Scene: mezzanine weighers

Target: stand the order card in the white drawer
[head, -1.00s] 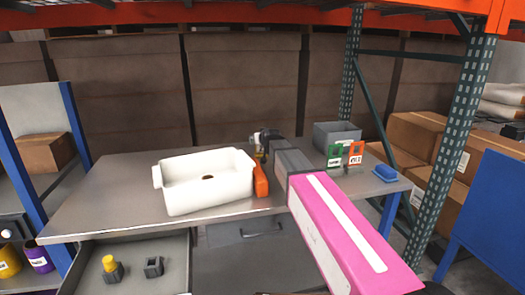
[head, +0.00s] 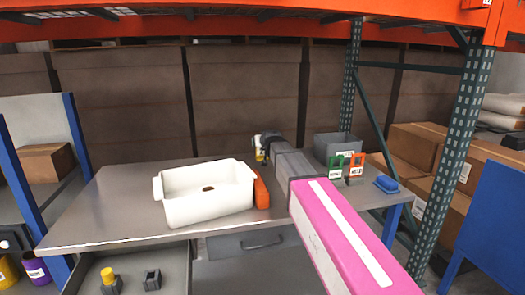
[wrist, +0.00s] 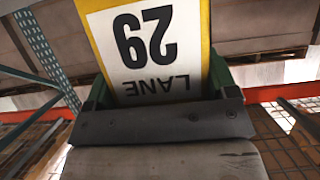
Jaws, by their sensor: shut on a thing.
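My gripper (head: 262,148) is shut on a yellow-bordered white card (wrist: 150,45), which reads "LANE 29" upside down in the wrist view. In the head view the card (head: 259,154) is small and partly hidden by the gripper. The gripper is above the back of the table, behind and right of the white drawer, an open-topped white box (head: 212,207) on the tabletop. There is a dark spot on the drawer's floor.
An orange object (head: 262,191) stands against the drawer's right side. A grey bin (head: 337,144), green (head: 336,165) and orange (head: 355,166) label frames and a blue object (head: 386,184) sit at right. Below, an open grey drawer (head: 176,270) holds small items. The table's left is clear.

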